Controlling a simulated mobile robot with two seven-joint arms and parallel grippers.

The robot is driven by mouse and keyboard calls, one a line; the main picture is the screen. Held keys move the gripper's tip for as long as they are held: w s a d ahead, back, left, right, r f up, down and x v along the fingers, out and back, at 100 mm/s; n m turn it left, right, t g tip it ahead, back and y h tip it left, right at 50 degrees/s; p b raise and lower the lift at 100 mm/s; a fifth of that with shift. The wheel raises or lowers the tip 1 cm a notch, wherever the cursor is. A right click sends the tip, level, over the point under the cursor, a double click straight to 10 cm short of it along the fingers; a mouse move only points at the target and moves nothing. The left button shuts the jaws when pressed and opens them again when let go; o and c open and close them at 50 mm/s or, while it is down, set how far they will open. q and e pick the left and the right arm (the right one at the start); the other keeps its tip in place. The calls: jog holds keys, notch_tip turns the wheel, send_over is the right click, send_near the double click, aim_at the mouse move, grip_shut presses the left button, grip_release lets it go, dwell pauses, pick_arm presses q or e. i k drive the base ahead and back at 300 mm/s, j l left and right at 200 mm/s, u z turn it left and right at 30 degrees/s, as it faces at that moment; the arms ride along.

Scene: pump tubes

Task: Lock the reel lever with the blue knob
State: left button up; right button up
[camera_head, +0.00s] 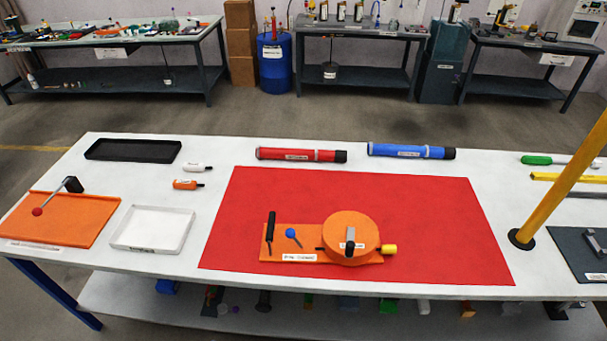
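An orange reel device lies on a red mat (420,210) on the white table. Its round orange reel (350,229) has a grey piece on top and a yellow end at the right. The blue knob (290,232) sits on a short dark lever (297,241) on the orange base plate (318,257), left of the reel. The lever leans up to the left. A black upright handle (270,226) stands at the plate's left end. Neither of my grippers is in view, and nothing touches the device.
An orange board with a red-knobbed lever (37,211), a white tray (152,228) and a black tray (133,150) are at left. Red (300,155) and blue (410,151) tubes lie behind the mat. A yellow post (562,178) rises at right. The mat is clear around the device.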

aim_at(290, 233)
jog(key=k+j+u, duration=0.2)
jog(key=k+j, duration=0.2)
jog(key=j, duration=0.2)
jog(key=k+j+u, duration=0.1)
jog(key=j, duration=0.2)
jog(key=k+j+u, duration=0.1)
jog(key=k+j, duration=0.15)
jog(key=k+j+u, duration=0.15)
jog(key=j, duration=0.25)
